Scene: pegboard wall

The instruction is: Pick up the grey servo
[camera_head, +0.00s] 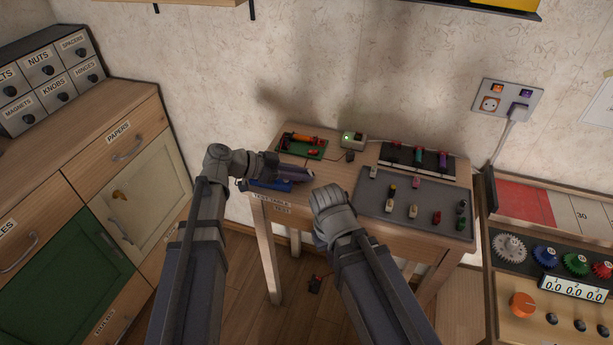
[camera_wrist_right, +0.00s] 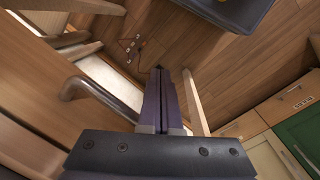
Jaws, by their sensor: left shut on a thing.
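My left gripper (camera_head: 304,174) reaches over the left part of the work table, above and just right of a blue item (camera_head: 268,184). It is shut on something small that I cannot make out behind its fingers. I cannot pick out the grey servo with certainty. Several small parts lie on the grey tray (camera_head: 375,208), among them two pale ones (camera_head: 413,211). My right gripper (camera_wrist_right: 160,100) is shut and empty in the right wrist view, its fingers together over the floor. In the head view its wrist shows at the table's front edge, fingertips hidden.
A green tray (camera_head: 289,149) with an orange-handled tool and a small box with a green light (camera_head: 353,139) stand at the table's back. A black rack (camera_head: 440,171) holds coloured tools. Drawers are at left, a gear panel at right.

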